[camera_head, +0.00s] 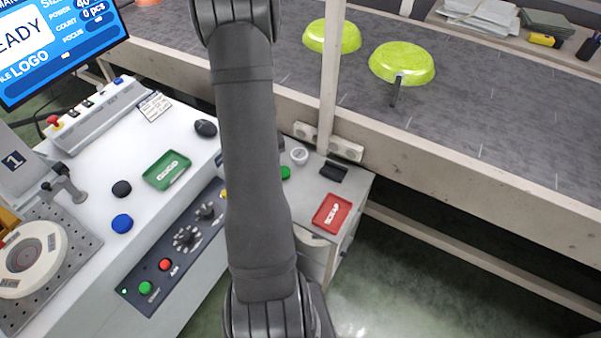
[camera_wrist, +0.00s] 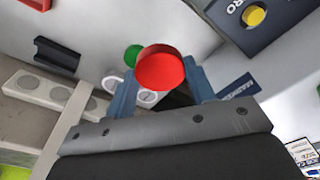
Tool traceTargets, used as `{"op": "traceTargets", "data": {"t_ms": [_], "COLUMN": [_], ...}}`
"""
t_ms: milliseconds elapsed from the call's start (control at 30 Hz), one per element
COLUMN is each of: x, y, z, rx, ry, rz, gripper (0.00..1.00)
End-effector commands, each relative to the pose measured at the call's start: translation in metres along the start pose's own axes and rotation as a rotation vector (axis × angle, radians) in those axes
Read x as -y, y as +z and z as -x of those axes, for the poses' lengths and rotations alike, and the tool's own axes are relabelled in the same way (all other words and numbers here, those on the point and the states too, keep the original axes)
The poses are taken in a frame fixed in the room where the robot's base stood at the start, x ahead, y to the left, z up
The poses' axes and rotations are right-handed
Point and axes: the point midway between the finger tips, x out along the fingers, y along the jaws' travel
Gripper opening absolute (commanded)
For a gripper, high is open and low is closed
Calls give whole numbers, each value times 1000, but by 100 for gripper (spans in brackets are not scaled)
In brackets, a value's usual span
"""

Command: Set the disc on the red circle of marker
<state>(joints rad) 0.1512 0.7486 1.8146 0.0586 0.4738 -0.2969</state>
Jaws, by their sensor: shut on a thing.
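My gripper (camera_wrist: 160,84) shows in the wrist view with its two blue-grey fingers shut on a red disc (camera_wrist: 161,66). The disc sits between the fingertips above the white bench top. In the head view my arm hides the gripper and the red disc. At the left of the head view a cream round fixture (camera_head: 14,284) with a grey centre lies on a perforated plate. A small reddish mark shows on its centre; I cannot tell whether this is the marker's red circle.
A blue disc (camera_head: 122,223), a black disc (camera_head: 121,188) and a green disc (camera_head: 286,173) lie on the bench. A green tray (camera_head: 166,170) and red tray (camera_head: 332,213) lie there too. Yellow-green pans (camera_head: 402,62) stand on the conveyor behind a post (camera_head: 331,80).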

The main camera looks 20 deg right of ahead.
Motion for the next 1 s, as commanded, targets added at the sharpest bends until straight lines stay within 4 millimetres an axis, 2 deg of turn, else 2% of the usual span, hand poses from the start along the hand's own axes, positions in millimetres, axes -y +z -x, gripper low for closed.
{"op": "traceTargets", "data": {"t_ms": [33,200,400,500,600,767,867,1000], "x": [-20,-74,-128,-146,-160,-168,-161,-143], "y": [8,35,72,88,100,106,98,75], "z": [-2,-6,-11,-12,-13,-15,-24,-46], "rx": [3,4,0,-4,-8,-12,-11,-10], "ry": [-2,-14,-27,-30,-32,-33,-34,-35], "rz": [12,96,190,228,258,285,293,297], "gripper": [24,24,24,24,24,24,24,24]}}
